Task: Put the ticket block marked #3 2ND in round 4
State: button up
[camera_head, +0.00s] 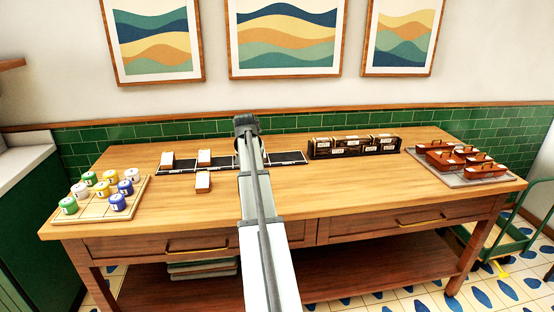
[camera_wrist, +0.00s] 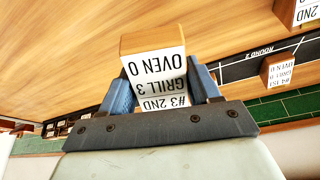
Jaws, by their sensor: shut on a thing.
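My gripper (camera_wrist: 163,88) is shut on a wooden ticket block (camera_wrist: 152,62) in the wrist view. The block's white face reads #3 2ND, GRILL 3, OVEN 0, upside down in the picture, between the two blue-grey fingers. In the head view my arm's end hides the gripper and the held block. The black round strip (camera_head: 287,157) lies along the back of the wooden table, its middle covered by my arm. In the wrist view, part of the strip (camera_wrist: 232,73) shows the label ROUND 2. The round 4 label is not readable.
Two ticket blocks (camera_head: 204,157) (camera_head: 167,158) stand at the strip's left part; another block (camera_head: 202,181) stands in front. A dark rack (camera_head: 312,151) of boxes is right of the strip. Coloured jars sit on a board (camera_head: 143,185) at left, red-brown containers on a tray (camera_head: 452,178) at right.

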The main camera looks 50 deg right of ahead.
jog(key=d+m, duration=0.1)
jog(key=d, duration=1.9)
jog(key=r+n+t, duration=0.1)
jog(key=n, duration=0.3)
send_over(277, 156)
jog(key=shift+y, duration=0.4)
jog(key=shift+s+a+f, duration=0.15)
jog(key=shift+f, duration=1.35)
jog(key=shift+s+a+f, duration=0.1)
jog(key=shift+a+f, duration=0.05)
jog(key=shift+f, duration=1.4)
jog(key=shift+s+a+f, duration=0.15)
jog(key=shift+f, duration=1.35)
jog(key=shift+f, duration=0.1)
jog(key=o, duration=1.1)
jog(key=v, duration=1.2)
